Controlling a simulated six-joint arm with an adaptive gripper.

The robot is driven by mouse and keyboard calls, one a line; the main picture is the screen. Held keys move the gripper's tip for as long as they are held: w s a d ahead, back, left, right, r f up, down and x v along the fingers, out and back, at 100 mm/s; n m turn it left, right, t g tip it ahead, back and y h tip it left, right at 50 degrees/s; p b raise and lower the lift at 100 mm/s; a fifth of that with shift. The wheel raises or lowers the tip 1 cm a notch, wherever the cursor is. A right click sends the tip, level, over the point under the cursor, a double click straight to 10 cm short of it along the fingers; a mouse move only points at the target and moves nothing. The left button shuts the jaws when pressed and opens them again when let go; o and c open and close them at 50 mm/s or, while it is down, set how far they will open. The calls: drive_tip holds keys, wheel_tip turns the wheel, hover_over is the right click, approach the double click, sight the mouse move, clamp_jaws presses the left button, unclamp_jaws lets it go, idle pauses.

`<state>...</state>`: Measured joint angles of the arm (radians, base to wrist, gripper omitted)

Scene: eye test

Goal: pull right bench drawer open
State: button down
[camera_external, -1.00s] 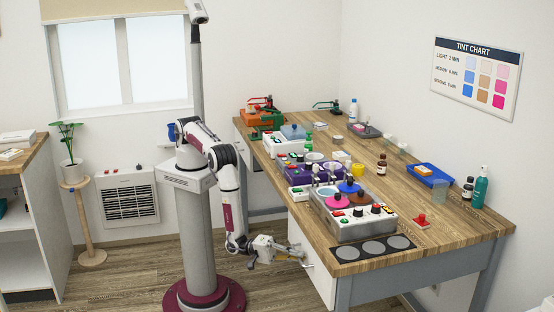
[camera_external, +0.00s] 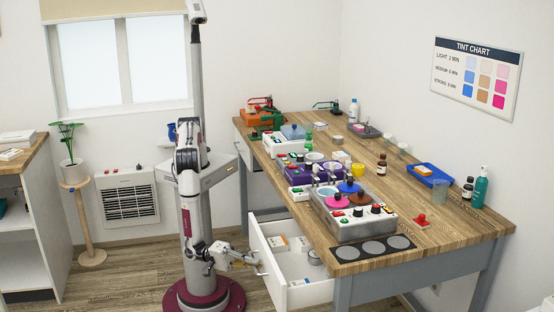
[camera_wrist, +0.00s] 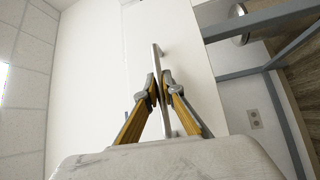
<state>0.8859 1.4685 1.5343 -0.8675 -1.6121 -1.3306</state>
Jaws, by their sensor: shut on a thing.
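The right bench drawer (camera_external: 306,291) stands pulled out from under the near end of the wooden bench. Its white front faces my arm. White boxes and a small round item lie inside it. My gripper (camera_external: 258,262) is at the drawer front, shut on the bar handle. In the wrist view, the fingertips of my gripper (camera_wrist: 159,92) close around the handle (camera_wrist: 157,60), which runs along the white drawer front (camera_wrist: 190,60).
The bench top (camera_external: 440,238) carries a pot unit with coloured lids (camera_external: 349,187), a purple unit (camera_external: 299,172), bottles and a blue tray (camera_external: 428,180). A bench leg (camera_external: 343,293) stands beside the drawer.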

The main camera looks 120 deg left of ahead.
drive_tip(key=s+d, duration=0.5)
drive_tip(key=shift+s+d, duration=0.2)
drive_tip(key=c, duration=2.4)
unclamp_jaws()
drive_tip(key=shift+c, duration=0.2)
drive_tip(key=s+f, duration=0.1)
drive_tip(key=s, duration=1.1)
drive_tip(key=shift+f, duration=0.3)
